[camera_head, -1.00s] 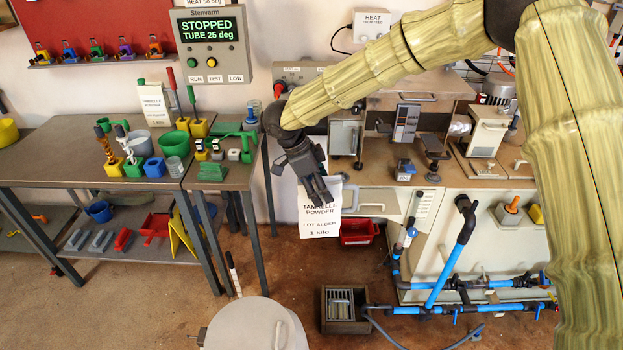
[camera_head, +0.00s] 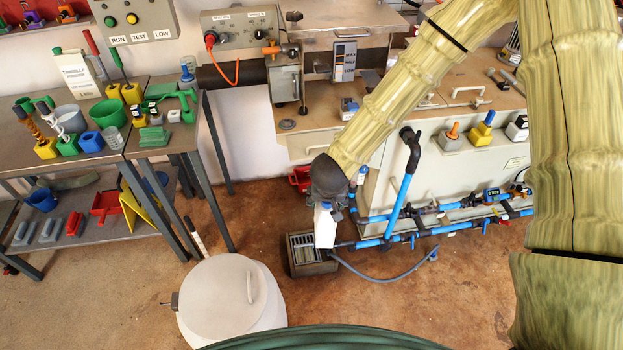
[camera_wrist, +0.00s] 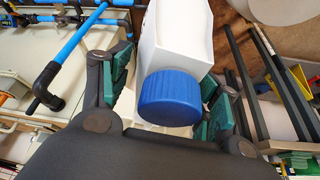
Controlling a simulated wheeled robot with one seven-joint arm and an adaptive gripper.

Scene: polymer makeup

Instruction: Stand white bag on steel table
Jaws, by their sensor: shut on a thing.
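A white bag (camera_head: 325,226) with a blue cap hangs from my gripper (camera_head: 330,192), over the floor and the grey drain box. In the wrist view the bag (camera_wrist: 178,38) and its blue cap lie between the two green-padded fingers of my gripper (camera_wrist: 165,88), shut on it. Its printed label is turned out of sight. The steel table (camera_head: 103,160) stands at the left, well apart from my gripper. A similar white bag with a label (camera_head: 76,75) stands upright at its back.
Green, yellow and blue cups (camera_head: 90,141) and a grey bucket (camera_head: 67,117) crowd the table's right part. A white lidded drum (camera_head: 225,295) stands in front. Blue pipes (camera_head: 400,195) and the drain box (camera_head: 310,262) are near the held bag.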

